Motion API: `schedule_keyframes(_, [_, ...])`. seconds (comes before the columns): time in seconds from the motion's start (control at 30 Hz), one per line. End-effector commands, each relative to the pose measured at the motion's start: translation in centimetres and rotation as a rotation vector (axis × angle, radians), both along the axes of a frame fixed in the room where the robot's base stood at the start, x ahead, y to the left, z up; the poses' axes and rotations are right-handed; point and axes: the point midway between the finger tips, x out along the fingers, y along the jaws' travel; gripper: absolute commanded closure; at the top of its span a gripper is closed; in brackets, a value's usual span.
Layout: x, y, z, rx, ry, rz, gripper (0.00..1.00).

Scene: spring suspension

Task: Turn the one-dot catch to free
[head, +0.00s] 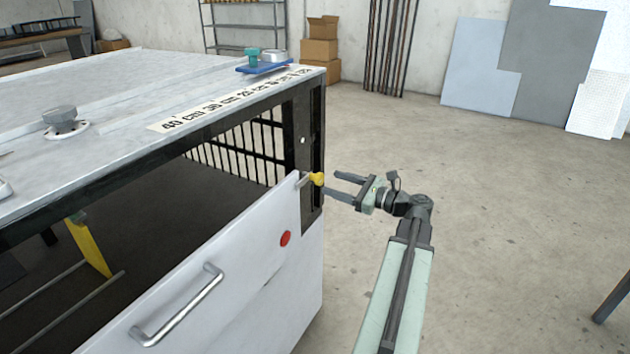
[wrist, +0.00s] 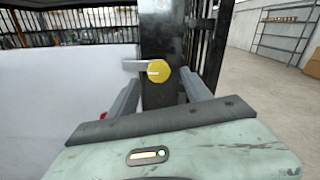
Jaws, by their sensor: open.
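The catch is a yellow knob (head: 317,179) with a short grey bar at the top right corner of the white panel, beside the black post. In the wrist view the knob (wrist: 158,71) is near the centre, with its grey bar (wrist: 133,65) pointing left, roughly level. A pale mark shows on the knob's face. My gripper (head: 332,185) is open and empty, just right of the knob in the head view. In the wrist view its fingers (wrist: 160,78) stand apart on either side below the knob, not visibly touching it.
The white panel (head: 235,262) has a red button (head: 285,239) and a bar handle (head: 180,306). The black post (head: 303,150) bears a small white dot. A blue plate with a teal knob (head: 253,60) sits on the bench top.

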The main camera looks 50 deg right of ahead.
Motion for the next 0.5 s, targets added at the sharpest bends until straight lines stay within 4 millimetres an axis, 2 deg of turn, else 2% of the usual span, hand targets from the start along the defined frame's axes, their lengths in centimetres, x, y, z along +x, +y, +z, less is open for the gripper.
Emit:
schedule_keyframes(0.1, [2.5, 0.7, 0.0, -0.001, 0.0, 0.006, 0.43])
schedule_keyframes(0.2, [4.1, 1.2, 0.0, -0.002, 0.0, 0.006, 0.43])
schedule_keyframes(0.33, [5.4, 1.5, 0.0, -0.002, 0.001, 0.007, 0.43])
schedule_keyframes(0.5, [5.7, 1.6, 0.0, -0.003, 0.0, 0.005, 0.43])
